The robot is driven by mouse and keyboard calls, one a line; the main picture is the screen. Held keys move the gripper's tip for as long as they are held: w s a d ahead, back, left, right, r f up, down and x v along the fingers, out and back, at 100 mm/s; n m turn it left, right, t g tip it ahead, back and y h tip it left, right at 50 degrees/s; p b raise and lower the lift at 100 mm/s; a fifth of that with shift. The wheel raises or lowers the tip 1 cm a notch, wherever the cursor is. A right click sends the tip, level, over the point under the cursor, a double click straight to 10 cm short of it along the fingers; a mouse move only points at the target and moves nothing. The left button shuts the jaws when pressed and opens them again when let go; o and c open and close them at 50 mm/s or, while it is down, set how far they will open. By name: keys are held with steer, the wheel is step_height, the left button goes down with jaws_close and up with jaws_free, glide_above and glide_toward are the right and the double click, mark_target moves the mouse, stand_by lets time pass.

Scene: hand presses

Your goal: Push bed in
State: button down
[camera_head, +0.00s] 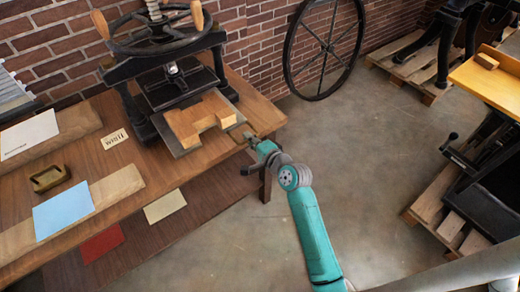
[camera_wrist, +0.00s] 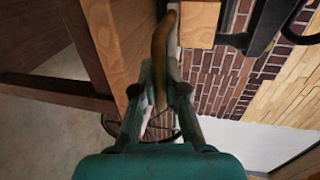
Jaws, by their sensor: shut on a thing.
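The bed (camera_head: 174,147) is a flat dark plate bearing a light wooden block (camera_head: 188,120) with a notch in it. It sticks out in front of the black hand press (camera_head: 178,92), with its rear edge near the press's opening. My gripper (camera_head: 253,143) is at the bed's front right corner, by the table edge. In the wrist view my gripper (camera_wrist: 160,85) is shut on a brown tapered handle (camera_wrist: 162,45). How the handle joins the bed is hard to see.
The wooden table (camera_head: 150,165) holds a blue sheet (camera_head: 63,210), a white sheet (camera_head: 28,135), a small label (camera_head: 115,139) and a small brown tray (camera_head: 51,178). A large wheel (camera_head: 322,45) stands at the brick wall.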

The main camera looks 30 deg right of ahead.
mark_target(236, 121)
steer(key=r+x, duration=0.1)
steer(key=x, duration=0.4)
steer(key=r+x, duration=0.1)
steer(key=x, duration=0.4)
steer(key=r+x, duration=0.1)
steer(key=x, duration=0.5)
steer(key=shift+w+r, duration=0.15)
steer(key=shift+w, duration=0.15)
steer(key=shift+w+r, duration=0.1)
steer(key=shift+w, duration=0.1)
steer(key=c, duration=1.2)
jaws_free()
steer(key=shift+w+a, duration=0.1)
steer(key=shift+s, duration=0.4)
steer(key=v, duration=1.1)
steer(key=shift+s+r, duration=0.1)
